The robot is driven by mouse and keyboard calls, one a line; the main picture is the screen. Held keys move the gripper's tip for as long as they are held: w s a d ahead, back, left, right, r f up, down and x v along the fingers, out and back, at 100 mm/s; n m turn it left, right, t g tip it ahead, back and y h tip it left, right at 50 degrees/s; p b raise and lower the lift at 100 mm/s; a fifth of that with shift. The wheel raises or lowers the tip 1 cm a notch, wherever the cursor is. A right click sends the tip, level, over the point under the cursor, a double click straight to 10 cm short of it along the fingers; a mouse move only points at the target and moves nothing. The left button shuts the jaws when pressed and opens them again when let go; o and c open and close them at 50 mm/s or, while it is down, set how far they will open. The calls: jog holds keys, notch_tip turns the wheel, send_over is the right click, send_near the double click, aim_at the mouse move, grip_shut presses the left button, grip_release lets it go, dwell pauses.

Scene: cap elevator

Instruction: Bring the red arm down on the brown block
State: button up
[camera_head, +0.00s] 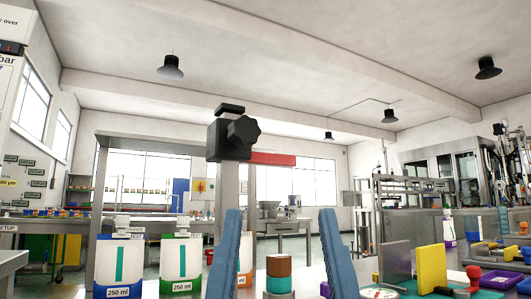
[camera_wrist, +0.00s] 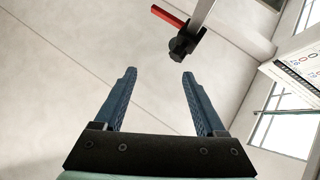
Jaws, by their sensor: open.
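The red arm (camera_head: 273,159) sticks out level to the right from a black clamp (camera_head: 228,140) with a knob, high on a grey upright post (camera_head: 247,190). In the wrist view the red arm (camera_wrist: 168,15) and the black clamp (camera_wrist: 182,46) show beyond the fingertips. The brown block (camera_head: 278,264) sits low in the head view on a pale and teal base, well below the red arm. My gripper (camera_head: 281,212) has two blue fingers, spread apart and empty; they also show in the wrist view (camera_wrist: 159,73). It is below the red arm, touching neither it nor the clamp.
White 250 ml bottles (camera_head: 181,262) stand to the left. A yellow block (camera_head: 432,268), a grey plate (camera_head: 395,262) and a purple tray (camera_head: 503,280) are at the right. A grey frame (camera_head: 101,195) rises behind the bottles. The air around the red arm looks clear.

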jog(key=w+d+r+n+g+y+p, duration=0.2)
jog(key=w+n+g+p, duration=0.4)
jog(key=p, duration=0.9)
jog(key=n+g+y+p, duration=0.4)
jog(key=g+y+p, duration=0.25)
jog(key=p, duration=3.05)
send_near(248, 129)
jog(key=shift+t+y, duration=0.25)
jog(key=shift+t, duration=0.2)
jog(key=p+x, duration=0.1)
jog(key=x, duration=0.1)
jog(key=p+x, duration=0.1)
jog(key=x, duration=0.2)
jog(key=p+x, duration=0.1)
jog(key=x, duration=0.2)
jog(key=shift+a+f+p, duration=0.1)
jog(key=shift+f+p, duration=0.2)
jog(key=shift+p, duration=0.1)
jog(key=shift+w+a+f, duration=0.15)
jog(key=shift+w+a, duration=0.2)
jog(key=shift+w, duration=0.25)
